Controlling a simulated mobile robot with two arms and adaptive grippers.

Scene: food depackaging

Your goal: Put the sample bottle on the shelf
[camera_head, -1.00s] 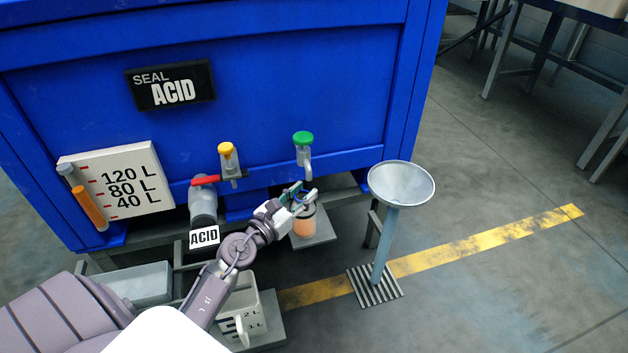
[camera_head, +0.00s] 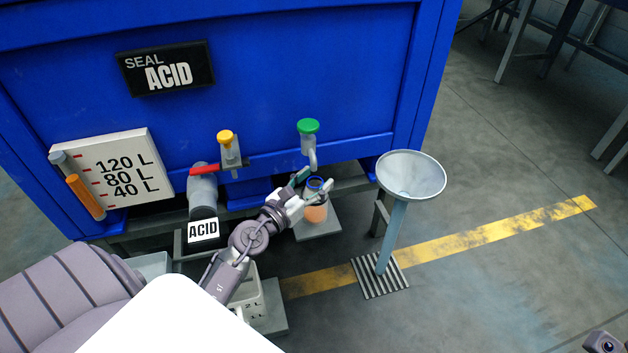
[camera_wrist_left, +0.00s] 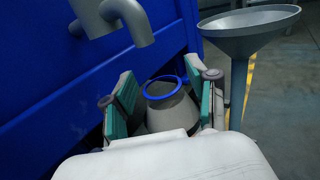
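The sample bottle (camera_head: 315,212) has orange contents and a blue rim and stands upright on a small grey plate (camera_head: 330,229) under the green-knobbed tap. In the left wrist view the bottle (camera_wrist_left: 170,114) shows its blue ring and open mouth. My left gripper (camera_head: 316,181) is at the bottle's neck, with its teal-padded fingers spread on either side. In the left wrist view the gripper (camera_wrist_left: 160,78) has a clear gap on the bottle's left, while the right finger is close to it; contact cannot be told.
The blue acid tank (camera_head: 280,60) carries a green-knobbed tap (camera_head: 308,128), a yellow-knobbed tap (camera_head: 226,138) and a level gauge (camera_head: 112,180). A funnel on a stand (camera_head: 412,178) is close right of the bottle. A white measuring jug (camera_head: 248,296) sits below my left arm.

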